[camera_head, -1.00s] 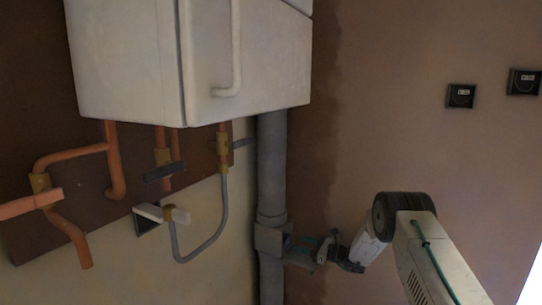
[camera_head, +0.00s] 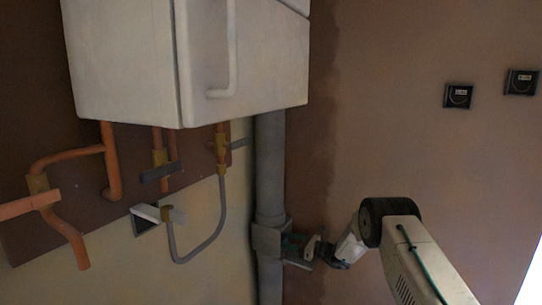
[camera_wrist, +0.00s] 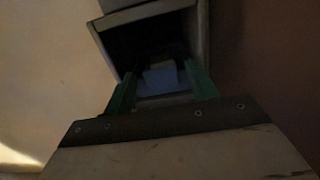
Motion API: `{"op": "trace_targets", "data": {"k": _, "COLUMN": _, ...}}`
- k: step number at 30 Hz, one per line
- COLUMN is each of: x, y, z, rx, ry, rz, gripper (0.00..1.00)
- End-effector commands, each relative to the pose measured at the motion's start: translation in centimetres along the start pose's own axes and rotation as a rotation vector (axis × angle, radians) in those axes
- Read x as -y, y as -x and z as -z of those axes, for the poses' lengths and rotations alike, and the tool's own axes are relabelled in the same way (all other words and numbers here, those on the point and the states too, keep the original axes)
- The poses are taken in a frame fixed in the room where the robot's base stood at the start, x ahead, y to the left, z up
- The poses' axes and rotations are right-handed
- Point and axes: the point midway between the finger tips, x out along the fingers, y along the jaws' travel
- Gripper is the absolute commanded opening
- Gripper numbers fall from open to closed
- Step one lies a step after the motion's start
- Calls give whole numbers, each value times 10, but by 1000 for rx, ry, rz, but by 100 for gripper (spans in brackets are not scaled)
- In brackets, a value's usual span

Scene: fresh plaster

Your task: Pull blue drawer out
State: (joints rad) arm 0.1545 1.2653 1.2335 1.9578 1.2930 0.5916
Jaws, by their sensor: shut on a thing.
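A grey open-fronted box (camera_head: 266,240) sits on the grey vertical pipe in the head view. In the wrist view I look into its dark opening, past its pale rim (camera_wrist: 150,12). A dim bluish panel (camera_wrist: 165,80), which looks like the blue drawer, shows between my green fingers inside that opening. My gripper (camera_head: 291,244) reaches to the box from the right; its fingers (camera_wrist: 160,75) are in the opening and shut on the bluish piece. The exact contact is too dark to see, and the drawer is hidden in the head view.
A white cabinet (camera_head: 130,70) with a handle hangs above on the left. Orange pipes (camera_head: 110,165) and a bent grey hose (camera_head: 215,235) run below it. The brown wall to the right is clear except for two small dark panels (camera_head: 458,96).

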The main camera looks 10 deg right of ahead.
Motion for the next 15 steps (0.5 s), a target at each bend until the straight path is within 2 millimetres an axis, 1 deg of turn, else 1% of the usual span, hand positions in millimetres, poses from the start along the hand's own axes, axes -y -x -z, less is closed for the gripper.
{"op": "trace_targets", "data": {"k": 1, "x": -2, "y": -7, "z": -5, "rx": 5, "ry": 8, "rz": -6, "gripper": 41}}
{"op": "trace_targets", "data": {"k": 5, "x": -1, "y": -1, "z": -5, "rx": 5, "ry": 8, "rz": -5, "gripper": 40}}
{"op": "trace_targets", "data": {"k": 6, "x": -1, "y": 2, "z": -5, "rx": 5, "ry": 8, "rz": -5, "gripper": 35}}
{"op": "trace_targets", "data": {"k": 7, "x": -1, "y": 4, "z": -5, "rx": 5, "ry": 8, "rz": -5, "gripper": 24}}
{"op": "trace_targets", "data": {"k": 15, "x": 2, "y": 27, "z": -4, "rx": 4, "ry": 5, "rz": 0, "gripper": 23}}
